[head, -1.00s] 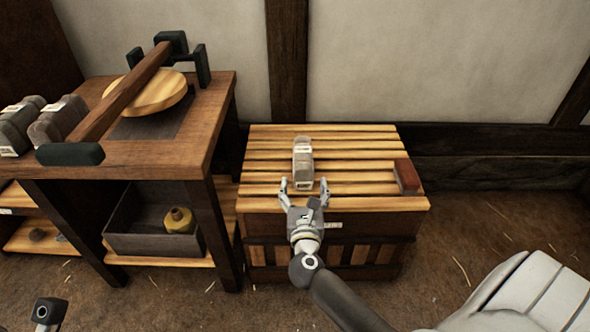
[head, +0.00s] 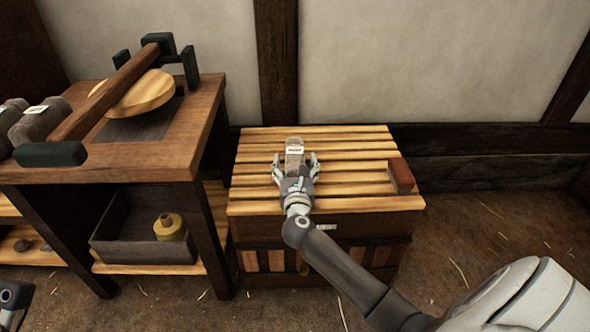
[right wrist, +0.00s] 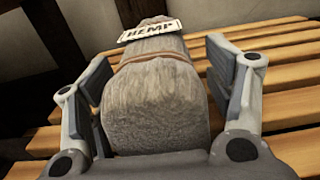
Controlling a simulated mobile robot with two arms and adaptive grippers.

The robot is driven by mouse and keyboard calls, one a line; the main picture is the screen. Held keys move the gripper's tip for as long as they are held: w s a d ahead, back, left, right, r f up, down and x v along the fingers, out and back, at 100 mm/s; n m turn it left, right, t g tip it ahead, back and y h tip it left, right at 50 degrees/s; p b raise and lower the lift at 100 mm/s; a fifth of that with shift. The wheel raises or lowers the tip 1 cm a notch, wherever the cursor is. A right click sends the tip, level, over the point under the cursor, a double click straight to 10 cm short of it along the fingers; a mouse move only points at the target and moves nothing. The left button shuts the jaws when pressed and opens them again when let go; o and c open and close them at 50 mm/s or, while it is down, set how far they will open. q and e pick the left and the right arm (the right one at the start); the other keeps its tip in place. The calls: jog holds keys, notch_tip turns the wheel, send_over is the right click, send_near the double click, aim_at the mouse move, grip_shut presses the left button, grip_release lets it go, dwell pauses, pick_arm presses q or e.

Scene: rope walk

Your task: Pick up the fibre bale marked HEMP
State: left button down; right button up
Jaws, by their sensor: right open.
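The grey fibre bale marked HEMP (head: 295,148) lies on the slatted top of a wooden crate (head: 330,203). In the right wrist view the bale (right wrist: 155,105) fills the middle, with its white HEMP label on top and a brown band around it. My right gripper (head: 296,160) is open, with one finger on each side of the bale's near end. In the right wrist view my right gripper (right wrist: 160,90) shows a gap at the right finger; the left finger is close to the bale. Part of my left arm shows at the lower left edge; its fingers cannot be made out.
A red-brown block (head: 401,175) lies at the crate top's right end. A wooden bench (head: 205,120) stands left, with a round wooden disc (head: 140,93), a beam and more grey bales (head: 38,122). A dark bin (head: 140,245) with a yellow item sits below.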

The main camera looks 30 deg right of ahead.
jog(key=c, duration=1.1)
jog(key=shift+o, duration=0.2)
jog(key=shift+r, duration=0.15)
